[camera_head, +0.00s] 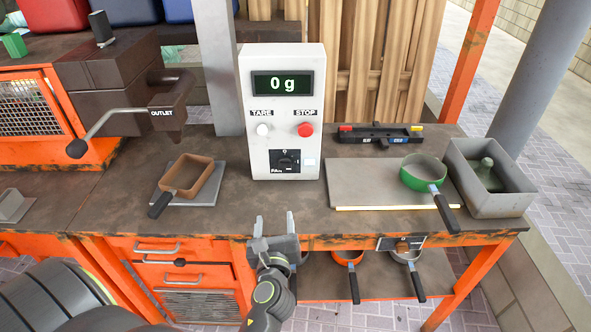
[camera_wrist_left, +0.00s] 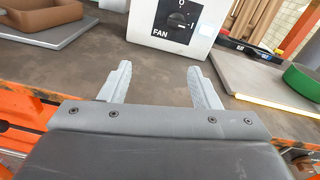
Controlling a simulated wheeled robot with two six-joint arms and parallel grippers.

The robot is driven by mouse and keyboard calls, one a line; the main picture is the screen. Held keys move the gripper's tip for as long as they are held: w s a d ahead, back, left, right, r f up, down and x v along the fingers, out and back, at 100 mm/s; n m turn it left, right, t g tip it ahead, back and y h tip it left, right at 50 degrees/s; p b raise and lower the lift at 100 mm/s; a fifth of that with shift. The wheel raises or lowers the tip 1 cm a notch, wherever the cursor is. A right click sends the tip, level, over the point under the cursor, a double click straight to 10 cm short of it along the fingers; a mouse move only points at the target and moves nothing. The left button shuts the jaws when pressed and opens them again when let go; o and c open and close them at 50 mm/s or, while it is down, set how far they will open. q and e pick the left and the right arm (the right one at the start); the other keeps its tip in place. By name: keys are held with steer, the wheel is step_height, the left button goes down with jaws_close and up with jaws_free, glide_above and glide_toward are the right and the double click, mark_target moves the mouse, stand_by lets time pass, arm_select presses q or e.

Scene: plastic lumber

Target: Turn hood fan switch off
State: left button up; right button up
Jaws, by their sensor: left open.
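The white control box (camera_head: 283,110) stands upright at the back of the workbench and reads "0 g" on its display. Its black fan switch (camera_head: 287,161) is low on the front face, with a rotary knob. In the left wrist view the fan switch (camera_wrist_left: 178,19) carries the label "FAN" with "O" and "I" marks; the knob's exact setting is hard to tell. My left gripper (camera_head: 273,224) is open and empty at the bench's front edge, in front of and below the box. Its fingers (camera_wrist_left: 160,85) point toward the box, apart from it. My right gripper is not in view.
A brown pan (camera_head: 187,177) on a plate lies left of the box. A green pan (camera_head: 424,172) sits on a grey board (camera_head: 350,185) at right, beside a grey bin (camera_head: 490,178). An outlet lever (camera_head: 110,123) juts in at left. The bench before the box is clear.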

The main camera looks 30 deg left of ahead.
arm_select(q)
steer(key=w+d+r+m, duration=0.2)
steer(key=b, duration=0.3)
glide_toward(285, 168)
steer(key=shift+t, duration=0.4)
steer(key=x, duration=0.5)
steer(key=f+x, duration=0.1)
steer(key=x, duration=0.2)
steer(key=shift+w+a, duration=0.1)
steer(key=shift+a, duration=0.15)
steer(key=shift+w+a+r+b, duration=0.15)
steer(key=shift+w+a+b, duration=0.15)
steer(key=shift+w, duration=0.15)
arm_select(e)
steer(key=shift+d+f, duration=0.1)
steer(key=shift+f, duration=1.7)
arm_select(q)
steer(key=c, duration=1)
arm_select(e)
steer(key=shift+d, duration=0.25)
